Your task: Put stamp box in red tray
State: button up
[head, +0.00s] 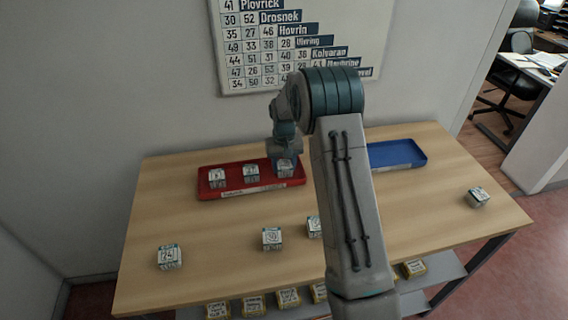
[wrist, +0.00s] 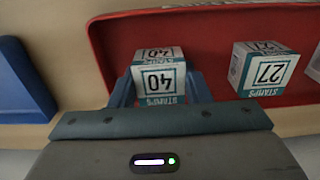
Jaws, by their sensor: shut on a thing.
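The red tray (head: 240,193) lies at the back of the table; its red floor and rim also fill much of the wrist view (wrist: 215,40). My gripper (wrist: 160,92) is shut on a white and teal stamp box marked 40 (wrist: 160,78), with a finger on each side. In the head view the held stamp box (head: 284,169) is at the right end of the red tray. I cannot tell whether it touches the tray floor. A stamp box marked 27 (wrist: 264,68) stands beside it in the tray, and another stamp box (head: 217,178) stands at the tray's left end.
A blue tray (head: 397,154) lies right of the red one, looking empty where visible. Loose stamp boxes stand nearer the front: one at left (head: 168,257), one in the middle (head: 271,239), one partly behind my arm (head: 314,227), one far right (head: 478,197). Yellow boxes (head: 288,297) sit below.

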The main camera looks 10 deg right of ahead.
aim_at(284, 164)
jog(key=shift+f, duration=0.1)
jog(key=o, duration=0.6)
jog(key=shift+f, duration=0.1)
jog(key=o, duration=0.4)
jog(key=shift+r, duration=0.2)
notch_tip(284, 164, up, 12)
jog(key=b, duration=0.2)
jog(key=s+r, duration=0.6)
jog(key=s, duration=0.1)
jog(key=s+r+t, duration=0.1)
jog(key=s+t, duration=0.2)
jog(key=s, duration=2.5)
